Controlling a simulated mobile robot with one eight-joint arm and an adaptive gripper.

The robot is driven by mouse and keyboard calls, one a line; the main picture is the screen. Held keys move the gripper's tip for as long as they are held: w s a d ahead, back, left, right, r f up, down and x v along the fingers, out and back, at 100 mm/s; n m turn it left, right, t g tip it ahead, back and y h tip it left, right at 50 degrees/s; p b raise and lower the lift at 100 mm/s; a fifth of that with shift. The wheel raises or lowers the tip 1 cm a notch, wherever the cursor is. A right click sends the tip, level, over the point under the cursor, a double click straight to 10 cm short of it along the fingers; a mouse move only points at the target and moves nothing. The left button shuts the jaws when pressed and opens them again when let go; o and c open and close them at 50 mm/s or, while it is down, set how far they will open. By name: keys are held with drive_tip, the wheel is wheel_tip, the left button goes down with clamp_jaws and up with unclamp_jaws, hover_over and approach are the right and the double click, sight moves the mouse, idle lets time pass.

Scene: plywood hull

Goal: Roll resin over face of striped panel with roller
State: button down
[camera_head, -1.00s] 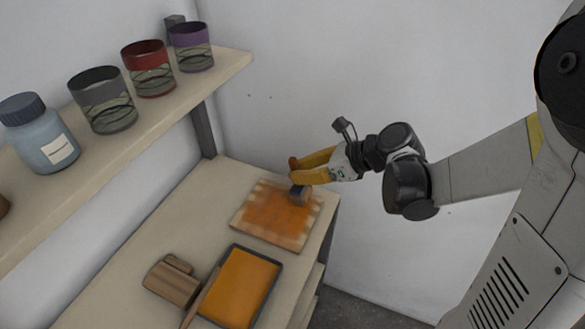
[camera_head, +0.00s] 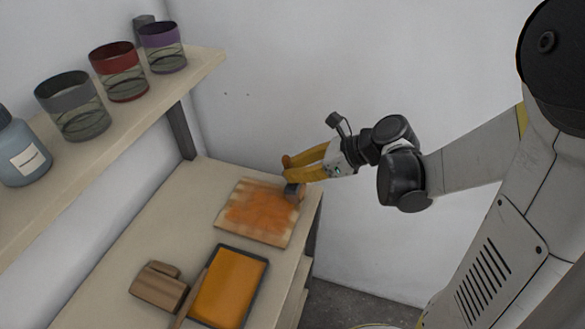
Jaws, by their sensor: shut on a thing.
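The striped panel (camera_head: 262,228) lies flat on the bench. Orange resin covers most of its middle, and paler striped borders show around the edges. My gripper (camera_head: 289,168), with yellow fingers, is over the panel's far right corner and shut on the roller (camera_head: 293,191). Only the roller's dark grey end shows clearly; its handle is mostly hidden by the fingers. The roller appears to be at the panel's right edge, but I cannot tell if it touches. A dark-rimmed tray (camera_head: 259,261) of orange resin (camera_head: 228,286) lies nearer on the bench.
A brown wooden block-like object (camera_head: 158,287) and a stick (camera_head: 190,300) lie left of the tray. A shelf (camera_head: 120,135) above the bench at left holds cups and a blue bottle (camera_head: 20,150). White walls stand behind. The bench (camera_head: 150,235) is bare left of the panel.

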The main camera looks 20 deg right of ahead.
wheel_tip(320, 180, up, 6)
drive_tip(key=p, duration=0.4)
drive_tip(key=shift+p, duration=0.3)
drive_tip(key=shift+f, duration=0.1)
idle(0.5)
